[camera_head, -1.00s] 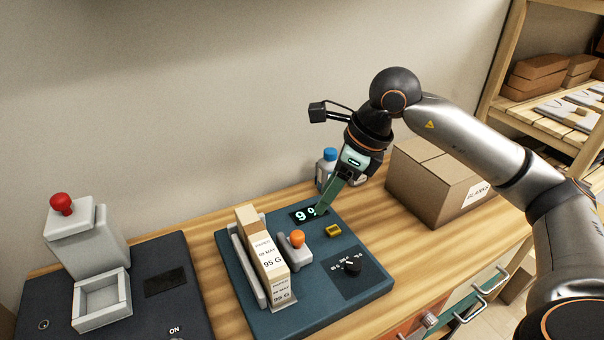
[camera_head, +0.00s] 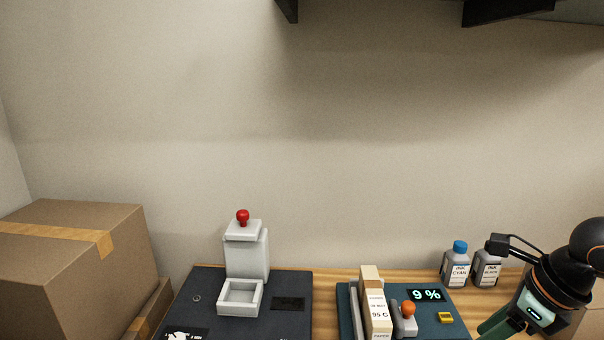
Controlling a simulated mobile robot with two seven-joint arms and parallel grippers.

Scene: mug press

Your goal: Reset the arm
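My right arm's wrist (camera_head: 560,275) shows at the lower right edge, in front of the ink bottles and to the right of the teal device. The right gripper (camera_head: 492,328) points down and left, and its fingertips run near the bottom edge, so I cannot tell how far apart they are. The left arm and gripper are out of view. The teal device (camera_head: 455,329) has a display reading 9 %, an orange-knobbed lever (camera_head: 407,311) and a paper packet (camera_head: 376,312) marked 95 G.
The dark press base (camera_head: 210,282) carries a white unit (camera_head: 248,258) with a red knob and a white square tray (camera_head: 258,299). A large cardboard box (camera_head: 70,275) stands at the left. Ink bottles (camera_head: 455,268) stand at the back right. Dark brackets hang above.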

